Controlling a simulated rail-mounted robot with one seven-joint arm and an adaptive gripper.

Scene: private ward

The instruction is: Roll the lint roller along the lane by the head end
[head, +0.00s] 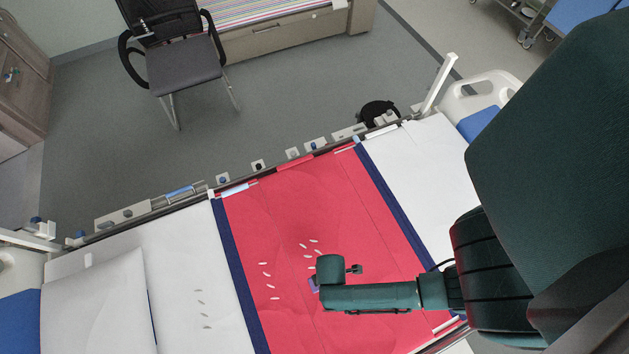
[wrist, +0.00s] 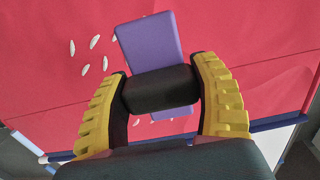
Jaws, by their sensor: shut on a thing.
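My gripper (wrist: 162,92) is shut on the dark handle of the lint roller; its yellow ribbed fingers sit on either side of it in the wrist view. The roller's purple part (wrist: 150,46) shows beyond the fingers, with a smaller purple piece below the handle. In the head view only a sliver of the purple roller (head: 314,284) shows beside my gripper, over the red sheet (head: 350,215). White lint bits lie on the red sheet in two groups, one near my gripper (head: 315,241) and one further left (head: 264,275). I cannot tell whether the roller touches the sheet.
The pillow (head: 95,305) lies at the left end of the bed. Several faint bits (head: 203,303) lie on the white sheet between pillow and red sheet. Bed rails (head: 180,197) edge the far side. A chair (head: 180,60) stands beyond on open floor.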

